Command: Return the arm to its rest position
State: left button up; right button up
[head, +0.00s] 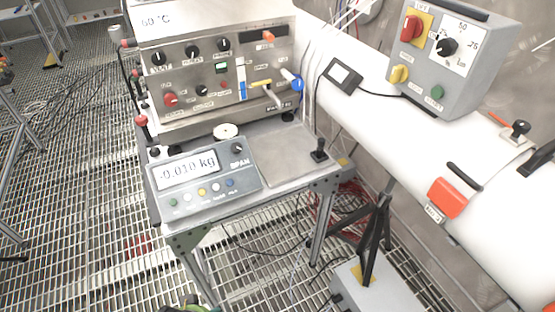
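Neither of my grippers shows in the head view, and I cannot see any of my arm links clearly. The space over the steel bench (291,158) in front of me is free of arms. Whether either gripper is open or shut is hidden.
A scale display (203,178) reading -0.010 kg stands at the bench's front. Behind it is a control panel (215,75) with knobs and valves. A grey switch box (445,60) sits above a thick white pipe (410,120). A black tripod (375,235) stands right. The floor is grating.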

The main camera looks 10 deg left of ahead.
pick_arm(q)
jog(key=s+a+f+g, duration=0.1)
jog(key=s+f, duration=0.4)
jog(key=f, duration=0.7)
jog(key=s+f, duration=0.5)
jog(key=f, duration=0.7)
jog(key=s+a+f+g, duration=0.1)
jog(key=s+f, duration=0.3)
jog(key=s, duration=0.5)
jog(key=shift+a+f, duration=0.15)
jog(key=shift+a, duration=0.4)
